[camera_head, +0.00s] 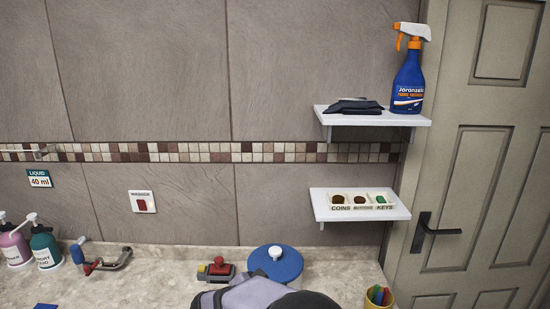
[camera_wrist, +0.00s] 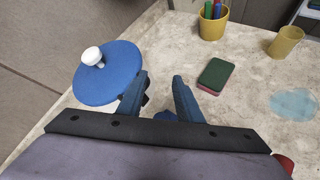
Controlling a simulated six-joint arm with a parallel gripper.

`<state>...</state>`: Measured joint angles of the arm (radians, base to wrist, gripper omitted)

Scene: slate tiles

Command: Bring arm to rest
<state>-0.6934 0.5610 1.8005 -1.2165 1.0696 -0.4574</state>
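In the camera_head view, part of my arm comes in at the bottom middle, in front of the blue lid (camera_head: 289,267); the fingertips cannot be made out there.
Right of my fingers lies a green-and-red sponge (camera_wrist: 214,76). Beyond are a yellow pen cup (camera_wrist: 213,22), a tan cup (camera_wrist: 285,42) and a pale blue patch (camera_wrist: 294,104). Shelves (camera_head: 372,116) hang above the counter.

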